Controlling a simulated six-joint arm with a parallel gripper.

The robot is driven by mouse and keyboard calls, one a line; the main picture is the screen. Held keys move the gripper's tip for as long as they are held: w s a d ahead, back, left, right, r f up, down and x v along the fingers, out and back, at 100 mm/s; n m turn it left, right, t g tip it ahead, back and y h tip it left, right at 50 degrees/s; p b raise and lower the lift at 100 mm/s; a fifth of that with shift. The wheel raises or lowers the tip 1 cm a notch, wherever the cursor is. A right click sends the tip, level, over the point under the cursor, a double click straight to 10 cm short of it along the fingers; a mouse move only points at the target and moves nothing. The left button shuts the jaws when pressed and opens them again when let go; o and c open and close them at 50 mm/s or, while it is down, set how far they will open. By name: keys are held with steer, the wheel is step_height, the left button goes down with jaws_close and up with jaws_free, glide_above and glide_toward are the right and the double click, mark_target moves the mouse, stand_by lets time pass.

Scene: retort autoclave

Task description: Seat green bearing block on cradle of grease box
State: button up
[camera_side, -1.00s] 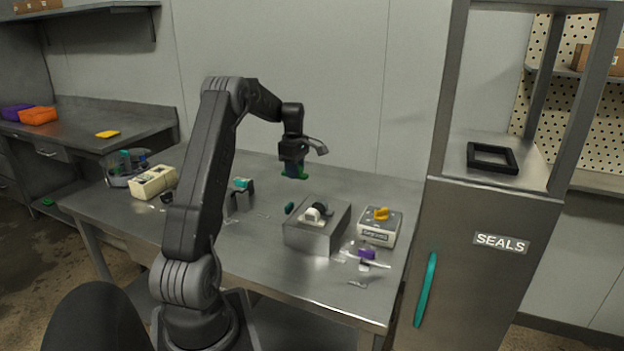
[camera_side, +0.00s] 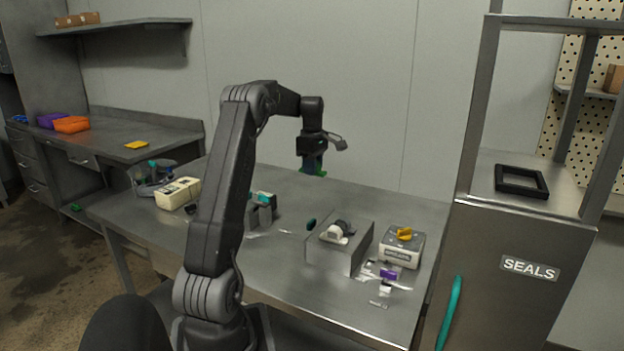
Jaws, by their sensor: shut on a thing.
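My gripper (camera_side: 313,164) is shut on the green bearing block (camera_side: 318,173), held in the air above the back of the steel table. Only a small green part shows below the jaws, next to a dark blue part. A grey metal box (camera_side: 331,255) stands below and to the right, with white and dark curved parts on top. A pale box with an orange knob and a label (camera_side: 397,254) stands right of it. The label is too small to read, so I cannot tell which one is the grease box. The held block is apart from both.
A cream box (camera_side: 178,193) and a round holder (camera_side: 153,180) are at the table's left. A grey stand with teal parts (camera_side: 262,208) is near my arm. Small purple and clear pieces (camera_side: 388,274) lie at the front right. The SEALS cabinet (camera_side: 515,275) bounds the right.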

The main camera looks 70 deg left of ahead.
steer(key=w+d, duration=0.7)
steer(key=d, duration=0.3)
steer(key=w+d, duration=0.8)
steer(key=d, duration=0.3)
steer(key=f, duration=1.7)
steer(key=shift+s+a+f, duration=0.1)
steer(key=shift+s+a, duration=0.1)
steer(key=shift+s, duration=0.15)
steer(key=shift+f, duration=1.55)
steer(key=shift+f, duration=0.8)
steer(key=shift+f, duration=0.25)
steer(key=shift+f, duration=0.35)
steer(key=o, duration=1.4)
